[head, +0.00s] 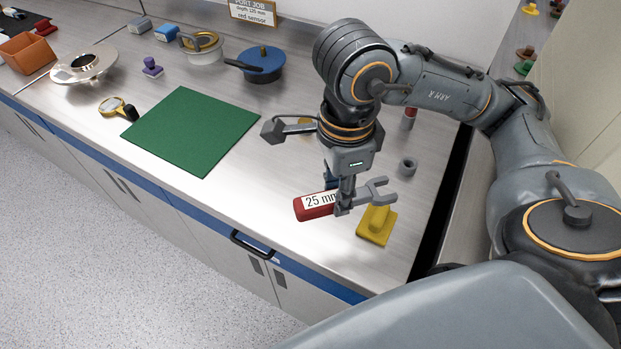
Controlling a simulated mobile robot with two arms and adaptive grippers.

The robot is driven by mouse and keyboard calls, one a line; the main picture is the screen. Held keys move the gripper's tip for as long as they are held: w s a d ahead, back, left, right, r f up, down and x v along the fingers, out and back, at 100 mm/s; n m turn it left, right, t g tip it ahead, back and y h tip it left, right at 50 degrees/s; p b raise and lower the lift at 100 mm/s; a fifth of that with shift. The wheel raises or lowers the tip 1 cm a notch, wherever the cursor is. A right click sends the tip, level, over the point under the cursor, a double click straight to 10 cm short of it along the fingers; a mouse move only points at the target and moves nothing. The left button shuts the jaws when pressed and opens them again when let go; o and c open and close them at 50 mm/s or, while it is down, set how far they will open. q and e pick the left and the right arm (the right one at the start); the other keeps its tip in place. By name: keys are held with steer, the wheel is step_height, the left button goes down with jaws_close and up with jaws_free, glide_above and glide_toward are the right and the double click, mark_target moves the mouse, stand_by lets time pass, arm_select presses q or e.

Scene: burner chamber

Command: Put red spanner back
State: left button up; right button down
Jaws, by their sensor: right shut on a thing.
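The red spanner (314,206) has a red handle with a white "25 mm" label and a grey open-ended jaw at the right. My right gripper (344,204) points down and is shut on it near the middle, between label and jaw. The spanner lies roughly level over the front right part of the counter. Its jaw end is close to a yellow block with a grip (377,226) in the picture. I cannot tell how high it is above the counter. The fingers hide part of the spanner. My left gripper is not in view.
A green mat (192,131) lies bare mid-counter. A blue lidded pan (262,64), a magnifier (112,105) and a purple piece (152,67) stand behind and left. A grey ring (407,166) is right of my wrist. A blue-edged counter front (190,203) borders the floor.

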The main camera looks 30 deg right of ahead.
steer(key=w+f+p, duration=0.1)
steer(key=w+f, duration=0.2)
steer(key=w, duration=0.1)
steer(key=w+f+p, duration=0.1)
steer(key=w+f, duration=0.2)
steer(key=w, duration=0.2)
steer(key=w+a+f+p, duration=0.1)
steer(key=w+f, duration=0.2)
steer(key=w, duration=0.1)
steer(key=shift+w+a+p, duration=0.1)
steer(key=shift+w+p, duration=0.1)
steer(key=shift+p, duration=0.15)
steer(key=shift+w+f, duration=0.15)
step_height(320, 180, down, 3)
steer(key=shift+w+p, duration=0.15)
steer(key=shift+p, duration=0.85)
steer(key=shift+f, duration=0.25)
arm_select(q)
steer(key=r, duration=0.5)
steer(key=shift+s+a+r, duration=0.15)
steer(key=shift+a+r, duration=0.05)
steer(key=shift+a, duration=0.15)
arm_select(e)
steer(key=shift+f, duration=0.1)
steer(key=c, duration=1)
jaws_free()
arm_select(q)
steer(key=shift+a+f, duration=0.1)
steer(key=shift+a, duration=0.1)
